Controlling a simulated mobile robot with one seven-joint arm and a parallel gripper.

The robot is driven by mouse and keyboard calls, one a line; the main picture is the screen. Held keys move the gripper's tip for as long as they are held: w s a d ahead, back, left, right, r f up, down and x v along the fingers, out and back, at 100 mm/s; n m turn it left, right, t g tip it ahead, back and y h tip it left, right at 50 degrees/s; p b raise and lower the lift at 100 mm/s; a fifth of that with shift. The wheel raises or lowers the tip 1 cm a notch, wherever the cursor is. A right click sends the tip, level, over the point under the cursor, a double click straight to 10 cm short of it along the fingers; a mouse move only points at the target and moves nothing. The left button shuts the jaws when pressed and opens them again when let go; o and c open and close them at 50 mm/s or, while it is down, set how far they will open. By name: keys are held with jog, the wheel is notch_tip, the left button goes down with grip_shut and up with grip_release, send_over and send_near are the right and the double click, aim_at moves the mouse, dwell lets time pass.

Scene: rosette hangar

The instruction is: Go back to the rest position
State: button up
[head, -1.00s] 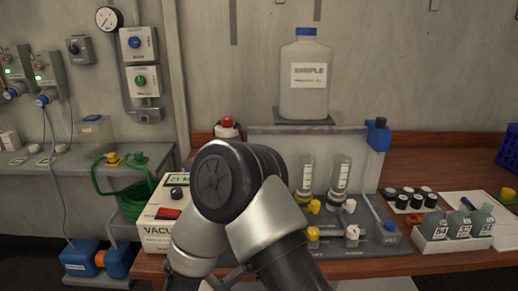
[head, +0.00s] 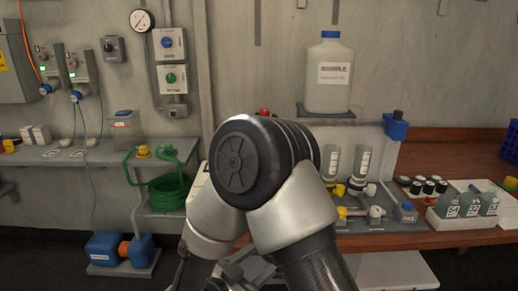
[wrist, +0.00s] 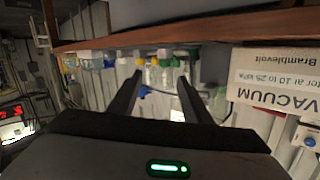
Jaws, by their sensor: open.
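My gripper (wrist: 160,85) is open and empty in the wrist view, its two dark fingers apart with nothing between them. The wrist picture appears upside down. In the head view my folded arm fills the lower middle, in front of the bench. Part of my gripper (head: 240,268) shows low there, below the bench's front edge, partly hidden by my arm. The white vacuum box (wrist: 275,85) shows at the right of the wrist view; in the head view my arm hides most of it.
A wooden bench (head: 450,240) holds glassware, dark-capped vials (head: 428,184) and a white bottle rack (head: 462,220). A large sample bottle (head: 329,75) stands on a shelf behind. A green hose (head: 168,190) and a blue pump (head: 105,250) are at left.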

jog(key=w+a+r+n+y, duration=0.45)
jog(key=w+r+y, duration=0.45)
jog(key=r+y, duration=0.25)
jog(key=s+d+r+n+g+h, duration=0.1)
jog(key=s+d+r+n+g, duration=0.15)
jog(key=s+d, duration=0.75)
jog(key=s+d+r+n+g, duration=0.2)
jog(key=s+d+n+g, duration=0.3)
jog(key=s, duration=0.9)
notch_tip(320, 180, up, 19)
jog(key=s+d+m+p, duration=0.1)
jog(key=d+m+p, duration=0.1)
jog(key=p, duration=1.8)
jog(key=shift+s, duration=0.2)
jog(key=shift+t, duration=0.25)
jog(key=shift+d, duration=0.1)
